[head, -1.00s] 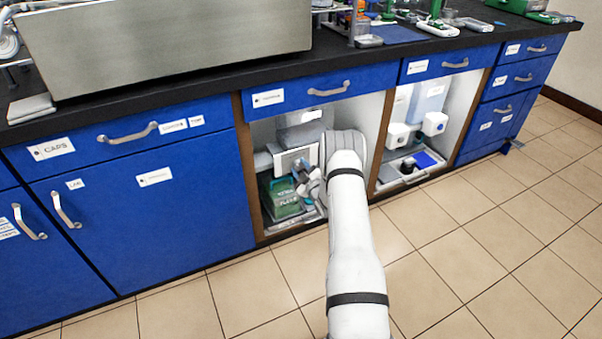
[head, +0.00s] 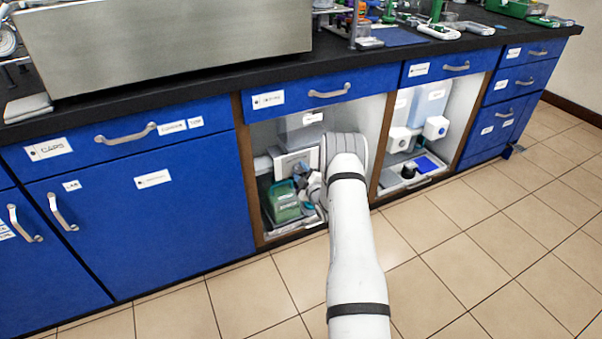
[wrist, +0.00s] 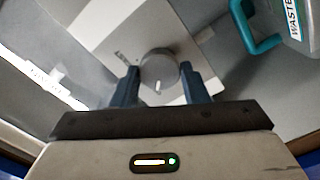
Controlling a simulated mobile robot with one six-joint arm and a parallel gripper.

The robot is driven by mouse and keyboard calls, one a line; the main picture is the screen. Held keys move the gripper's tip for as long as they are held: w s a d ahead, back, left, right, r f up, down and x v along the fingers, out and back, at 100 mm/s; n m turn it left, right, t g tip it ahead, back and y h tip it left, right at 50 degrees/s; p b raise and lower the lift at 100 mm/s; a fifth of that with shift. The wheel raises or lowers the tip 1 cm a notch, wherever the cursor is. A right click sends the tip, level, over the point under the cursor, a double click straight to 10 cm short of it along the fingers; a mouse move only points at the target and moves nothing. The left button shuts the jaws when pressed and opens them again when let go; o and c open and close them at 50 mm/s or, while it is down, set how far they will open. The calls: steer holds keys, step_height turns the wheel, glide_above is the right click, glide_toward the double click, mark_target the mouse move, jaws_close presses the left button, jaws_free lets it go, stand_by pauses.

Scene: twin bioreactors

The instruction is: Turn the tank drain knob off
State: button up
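The tank drain knob (wrist: 158,70) is a round grey knob with a white mark, on a light panel (wrist: 100,22) in the wrist view. My gripper (wrist: 160,84) has its two dark blue fingers apart, one on each side of the knob. A gap shows at the left finger; I cannot tell whether the right finger touches. In the head view my gripper (head: 303,180) is inside the open cabinet bay, in front of the panel (head: 283,165). The knob is not distinguishable there.
A green container (head: 284,203) stands low in the bay, left of my gripper. In the wrist view a container with a teal handle (wrist: 262,42) and a "WASTE" label is at the upper right. Wooden bay posts (head: 243,150) and the drawer above (head: 330,88) bound the space.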

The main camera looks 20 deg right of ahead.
steer(key=o, duration=0.4)
steer(key=s+p, duration=0.2)
steer(key=s, duration=0.5)
steer(key=shift+s+d, duration=0.1)
steer(key=shift+s, duration=0.3)
